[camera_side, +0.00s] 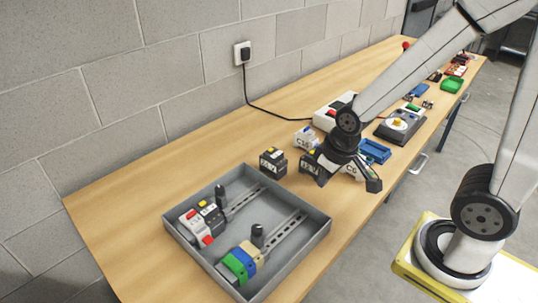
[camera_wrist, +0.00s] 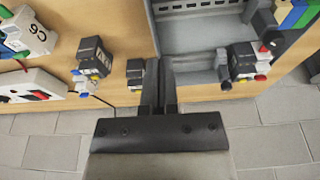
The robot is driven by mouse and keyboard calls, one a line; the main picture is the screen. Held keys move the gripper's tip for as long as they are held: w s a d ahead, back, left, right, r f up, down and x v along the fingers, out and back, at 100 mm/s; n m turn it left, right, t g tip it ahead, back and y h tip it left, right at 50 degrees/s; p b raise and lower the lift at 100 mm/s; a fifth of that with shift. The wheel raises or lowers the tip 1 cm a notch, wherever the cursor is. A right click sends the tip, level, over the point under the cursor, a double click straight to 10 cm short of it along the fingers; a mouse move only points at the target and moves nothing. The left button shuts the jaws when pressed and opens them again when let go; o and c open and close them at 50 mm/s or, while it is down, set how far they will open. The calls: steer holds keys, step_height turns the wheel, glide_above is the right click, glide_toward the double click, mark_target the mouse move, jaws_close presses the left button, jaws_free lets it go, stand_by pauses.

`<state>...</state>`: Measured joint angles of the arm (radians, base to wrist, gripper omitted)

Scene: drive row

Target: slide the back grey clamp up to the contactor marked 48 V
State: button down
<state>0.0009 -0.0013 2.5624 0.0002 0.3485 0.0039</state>
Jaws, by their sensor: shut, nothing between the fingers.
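The back grey clamp (camera_side: 221,197) is a small dark upright piece on the back rail of the grey tray. Left of it on that rail stands a black contactor with a yellow top (camera_side: 211,214), apart from the clamp. Its marking is too small to read, so I cannot tell whether it says 48 V. In the wrist view, a dark device with coloured knobs (camera_wrist: 244,62) shows at the right. My gripper (camera_side: 320,178) is shut and empty, outside the tray to its right; its fingers also show in the wrist view (camera_wrist: 159,88).
The tray (camera_side: 322,232) has raised walls. Its front rail carries green, blue and beige terminals (camera_side: 240,263) and a dark clamp (camera_side: 257,236). A loose black device (camera_side: 272,160) stands just behind the tray. A blue bin (camera_side: 374,151) and other parts lie farther along the bench.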

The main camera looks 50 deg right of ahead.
mark_target(222, 204)
steer(key=shift+w, duration=0.1)
steer(key=w+f+m+g+y, duration=0.1)
steer(key=w+m+y, duration=0.3)
steer(key=w+m, duration=0.5)
steer(key=w+d+f+m+g+y, duration=0.1)
steer(key=w+f+m+y, duration=0.3)
steer(key=w+m, duration=0.5)
steer(key=shift+w+f+g+y, duration=0.15)
steer(key=shift+w+g+y, duration=0.25)
steer(key=shift+w, duration=0.7)
steer(key=shift+f, duration=0.1)
steer(key=x, duration=0.9)
steer(key=shift+a, duration=0.15)
steer(key=a, duration=0.3)
steer(key=shift+f, duration=0.2)
steer(key=shift+a, duration=0.7)
